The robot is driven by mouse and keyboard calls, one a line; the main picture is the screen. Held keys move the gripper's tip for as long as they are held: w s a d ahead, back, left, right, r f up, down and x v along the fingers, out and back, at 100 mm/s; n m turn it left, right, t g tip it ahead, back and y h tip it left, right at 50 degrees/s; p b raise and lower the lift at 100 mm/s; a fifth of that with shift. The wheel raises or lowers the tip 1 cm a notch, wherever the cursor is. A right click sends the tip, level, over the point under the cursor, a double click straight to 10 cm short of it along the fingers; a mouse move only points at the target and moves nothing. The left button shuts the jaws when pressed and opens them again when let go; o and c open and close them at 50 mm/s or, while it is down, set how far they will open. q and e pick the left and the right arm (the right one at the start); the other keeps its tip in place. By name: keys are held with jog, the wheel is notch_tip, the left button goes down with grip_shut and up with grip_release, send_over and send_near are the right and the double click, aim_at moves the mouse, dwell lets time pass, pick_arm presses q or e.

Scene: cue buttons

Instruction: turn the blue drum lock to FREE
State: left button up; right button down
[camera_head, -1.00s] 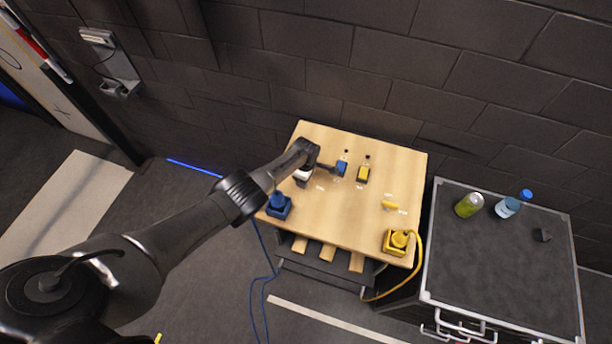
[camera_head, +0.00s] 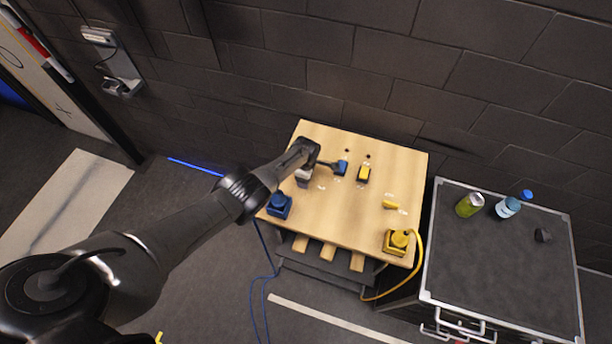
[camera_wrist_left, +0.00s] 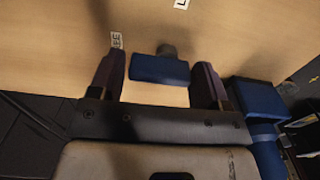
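The blue drum lock's handle (camera_wrist_left: 160,69) shows in the left wrist view as a short blue bar with a grey post behind it. My left gripper (camera_wrist_left: 161,61) is open, with one finger on each side of the bar and a visible gap to both. A FREE label (camera_wrist_left: 116,40) is on the wood by the left finger's tip, and part of another label (camera_wrist_left: 182,4) is at the top edge. In the head view my left gripper (camera_head: 303,179) is low over the left of the table and hides the handle. My right gripper is not in view.
The wooden table (camera_head: 340,220) carries a blue button box (camera_head: 279,205), a yellow button box (camera_head: 397,242), a yellow handle (camera_head: 390,205) and upright blue (camera_head: 342,167) and yellow (camera_head: 364,173) pieces. A dark case (camera_head: 490,265) with a can and bottle stands at right.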

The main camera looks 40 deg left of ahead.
pick_arm(q)
jog(key=shift+o, duration=1.4)
notch_tip(320, 180, up, 5)
jog(key=p, duration=0.4)
jog(key=shift+r, duration=0.1)
notch_tip(320, 180, up, 8)
jog(key=shift+r, duration=0.25)
jog(key=shift+m, duration=0.3)
